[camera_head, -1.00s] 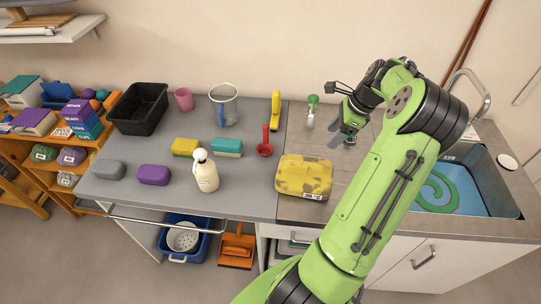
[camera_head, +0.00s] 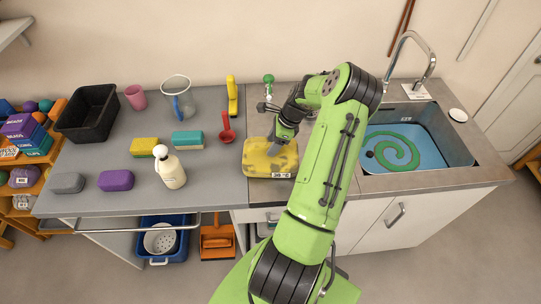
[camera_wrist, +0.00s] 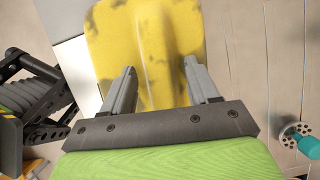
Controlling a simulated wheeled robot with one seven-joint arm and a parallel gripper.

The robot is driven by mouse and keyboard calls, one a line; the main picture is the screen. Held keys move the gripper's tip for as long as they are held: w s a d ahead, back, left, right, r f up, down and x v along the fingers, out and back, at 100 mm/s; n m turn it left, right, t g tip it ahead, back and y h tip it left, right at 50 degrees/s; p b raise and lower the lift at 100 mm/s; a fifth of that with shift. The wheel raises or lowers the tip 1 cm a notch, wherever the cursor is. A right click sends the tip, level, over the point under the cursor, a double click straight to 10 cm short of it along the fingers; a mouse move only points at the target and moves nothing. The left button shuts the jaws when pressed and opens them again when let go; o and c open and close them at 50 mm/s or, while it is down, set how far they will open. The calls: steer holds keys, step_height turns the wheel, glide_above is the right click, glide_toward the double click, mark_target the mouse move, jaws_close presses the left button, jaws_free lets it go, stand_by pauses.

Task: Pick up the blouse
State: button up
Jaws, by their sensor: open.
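The only cloth-like thing I see is a yellow folded item (camera_head: 262,158) with dark blotches and a small white temperature label on its front; I take it as the blouse. It lies on the counter, left of the sink. My gripper (camera_head: 274,146) is at it, over its right part, and partly hides it. In the wrist view the yellow item (camera_wrist: 150,30) fills the top middle, with a raised ridge between my fingers. My gripper (camera_wrist: 160,66) is open there, one finger on each side of the ridge. I cannot tell whether the fingers touch it.
A green-topped brush (camera_head: 268,84) is behind. A white spray bottle (camera_head: 170,170), sponges and a black bin (camera_head: 88,112) stand further left. The sink (camera_head: 440,150) is right.

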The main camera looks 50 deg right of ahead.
steer(key=shift+s, duration=0.1)
stand_by(0.3)
steer(key=shift+f, duration=0.1)
steer(key=shift+c, duration=0.6)
jaws_close()
